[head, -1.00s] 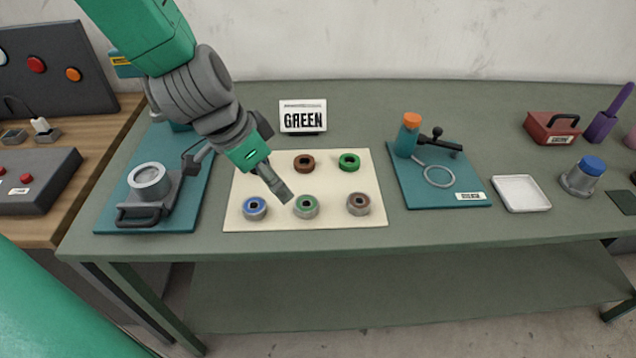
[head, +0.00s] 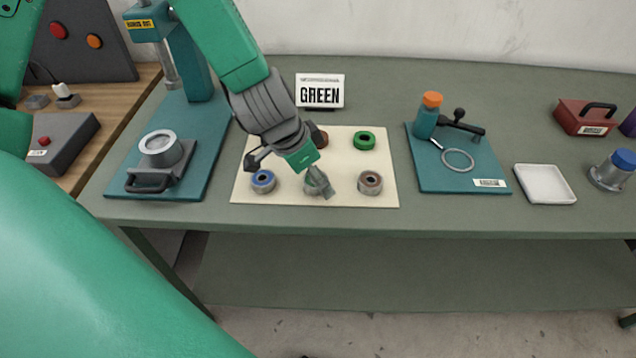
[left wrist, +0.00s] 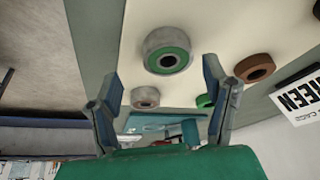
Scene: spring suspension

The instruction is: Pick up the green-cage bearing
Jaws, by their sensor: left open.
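The green-cage bearing is a grey ring with a green inner face. It lies on the cream mat (head: 245,197) in the middle of the front row, and in the head view my left gripper (head: 325,189) partly covers it. In the left wrist view the green-cage bearing (left wrist: 168,50) shows clearly, just beyond and between the fingertips. My left gripper (left wrist: 161,76) is open and empty there, with the fingers apart. I cannot tell the exact height of the fingertips over the bearing. My right gripper is in neither view.
A blue-cage bearing (head: 263,182) and a brown-cage bearing (head: 370,183) flank it closely. A green ring (head: 364,140) and a partly hidden brown ring (head: 321,138) lie behind. A GREEN sign (head: 320,91) stands behind the mat. A teal press (head: 190,60) stands left; a white tray (head: 545,184) lies right.

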